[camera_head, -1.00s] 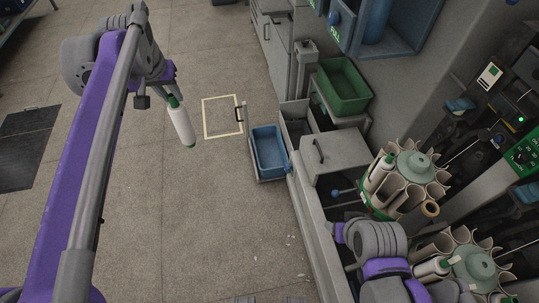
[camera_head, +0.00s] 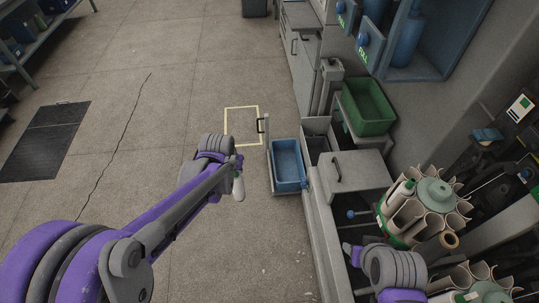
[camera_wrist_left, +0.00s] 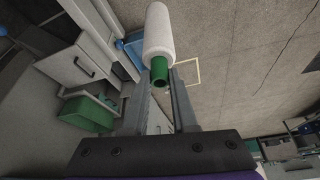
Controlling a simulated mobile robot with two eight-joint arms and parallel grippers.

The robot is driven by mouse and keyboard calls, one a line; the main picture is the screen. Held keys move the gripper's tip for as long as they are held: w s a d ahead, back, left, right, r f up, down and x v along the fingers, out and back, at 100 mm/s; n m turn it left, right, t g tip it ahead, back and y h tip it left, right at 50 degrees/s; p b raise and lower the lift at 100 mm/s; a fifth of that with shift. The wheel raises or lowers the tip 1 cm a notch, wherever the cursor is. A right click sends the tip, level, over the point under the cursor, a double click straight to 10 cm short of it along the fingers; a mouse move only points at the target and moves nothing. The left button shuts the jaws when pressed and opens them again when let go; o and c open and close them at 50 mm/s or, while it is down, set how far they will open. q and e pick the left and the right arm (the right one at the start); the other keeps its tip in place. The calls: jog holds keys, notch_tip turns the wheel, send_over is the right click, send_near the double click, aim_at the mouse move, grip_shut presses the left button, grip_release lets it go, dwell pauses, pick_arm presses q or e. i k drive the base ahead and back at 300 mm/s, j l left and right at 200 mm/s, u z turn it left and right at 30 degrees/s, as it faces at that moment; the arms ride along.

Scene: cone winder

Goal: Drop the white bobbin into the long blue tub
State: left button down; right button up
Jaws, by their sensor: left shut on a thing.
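The white bobbin (camera_head: 239,189) with a green end is held by my left gripper (camera_head: 236,170) above the floor, left of the tub. In the left wrist view the white bobbin (camera_wrist_left: 158,32) lies between the fingers of my left gripper (camera_wrist_left: 162,78), gripped near its green end. The long blue tub (camera_head: 302,182) sits in a grey holder beside the machine, to the right of the bobbin and apart from it. A part of the blue tub (camera_wrist_left: 130,44) shows behind the bobbin in the left wrist view.
A green tub (camera_head: 368,104) stands on a shelf behind the blue one. A grey box with a handle (camera_head: 352,172) and a round bobbin magazine (camera_head: 432,192) are to the right. A yellow floor outline (camera_head: 243,108) lies behind.

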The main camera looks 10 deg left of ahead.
aim_at(284, 167)
jog(key=i+z, duration=0.1)
jog(key=z, duration=0.25)
jog(key=j+z, duration=0.15)
jog(key=z, duration=0.2)
jog(key=i+j+z, duration=0.1)
jog(key=z, duration=0.3)
jog(key=i+j+z, duration=0.25)
jog(key=j, duration=0.15)
jog(key=j+z, duration=0.3)
jog(key=j, duration=0.15)
jog(key=i+j, duration=0.1)
jog(key=j, duration=0.45)
jog(key=i+j+z, duration=0.1)
jog(key=j, duration=0.4)
jog(key=i+j, duration=0.1)
jog(key=j, duration=0.45)
jog(key=z, duration=0.05)
